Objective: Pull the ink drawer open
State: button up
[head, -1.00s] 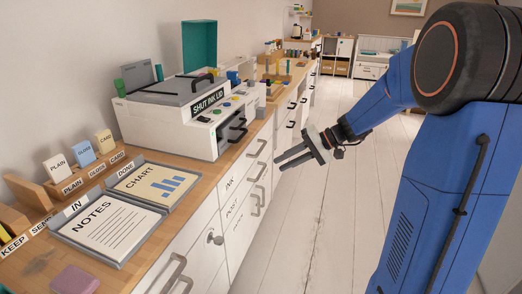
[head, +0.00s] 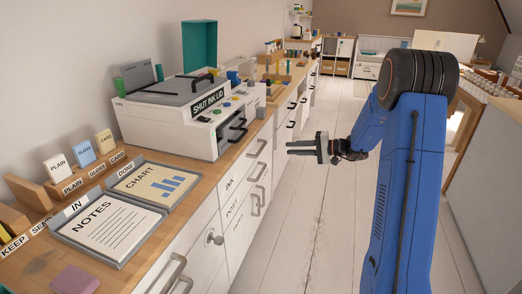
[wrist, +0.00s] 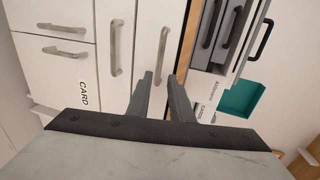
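The ink drawer (head: 231,183) is the white top drawer of a stack in the desk front, labelled INK, in the head view. It looks shut, and its grey bar handle (head: 257,147) sits at its right. My gripper (head: 289,147) is to the right of this handle in the head view, over the aisle, empty and apart from the drawer fronts. In the wrist view the two dark fingers (wrist: 163,80) stand apart with a gap. Several grey handles show beyond them; I cannot tell which is the ink drawer's.
The POST drawer (head: 233,210) and another sit below, with handles close together. A white printer (head: 165,125) stands on the wooden desktop above. Notes and chart trays lie at front left. The pale floor (head: 310,220) on the right is clear.

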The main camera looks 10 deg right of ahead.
aim_at(261, 149)
jog(key=x, duration=1.5)
jog(key=shift+r, duration=0.1)
jog(key=shift+c, duration=0.7)
grip_shut()
